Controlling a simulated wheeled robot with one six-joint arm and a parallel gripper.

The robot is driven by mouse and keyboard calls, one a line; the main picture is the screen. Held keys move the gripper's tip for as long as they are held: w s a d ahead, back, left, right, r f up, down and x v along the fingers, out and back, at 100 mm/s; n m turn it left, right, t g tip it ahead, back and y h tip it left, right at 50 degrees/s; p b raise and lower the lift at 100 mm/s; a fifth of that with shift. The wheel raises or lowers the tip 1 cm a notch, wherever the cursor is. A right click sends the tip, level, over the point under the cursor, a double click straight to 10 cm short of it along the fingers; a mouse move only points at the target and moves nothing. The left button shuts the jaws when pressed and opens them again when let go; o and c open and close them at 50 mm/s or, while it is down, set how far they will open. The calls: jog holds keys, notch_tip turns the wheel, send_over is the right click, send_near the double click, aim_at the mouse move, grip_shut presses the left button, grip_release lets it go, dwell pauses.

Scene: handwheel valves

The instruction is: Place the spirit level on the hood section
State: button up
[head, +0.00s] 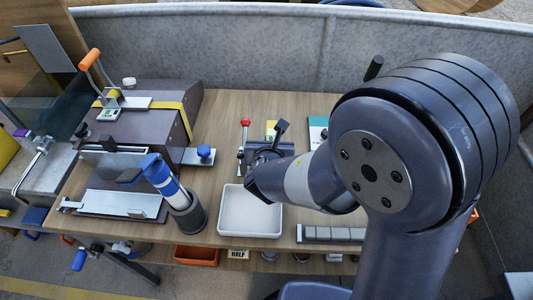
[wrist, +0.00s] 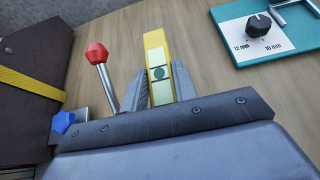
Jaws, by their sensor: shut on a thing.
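The spirit level is a small yellow block with a pale green vial face. In the wrist view the spirit level (wrist: 155,48) stands between the two grey fingers of my gripper (wrist: 162,85), which are shut on it. In the head view the level (head: 271,127) shows as a small yellow patch beyond my gripper (head: 268,142), partly hidden by it. I cannot tell whether it touches the table. The hood section seems to be the dark, sloped-sided box (head: 145,125) with a yellow strap, on the left, well apart from my gripper. Its side also shows in the wrist view (wrist: 28,65).
A red-knobbed lever (head: 245,123) stands just left of my gripper. A white tray (head: 232,232) and a blue-and-white tool in a dark cup (head: 188,215) stand nearer. A teal-edged card with a dial (wrist: 262,28) lies right. An orange-handled clamp (head: 90,60) rises over the box.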

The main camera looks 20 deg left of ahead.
jog(key=shift+f+b, duration=0.5)
jog(key=shift+f, duration=2.15)
jog(key=shift+f, duration=0.2)
jog(key=o, duration=1.1)
jog(key=shift+c, duration=0.2)
jog(key=shift+r, duration=0.1)
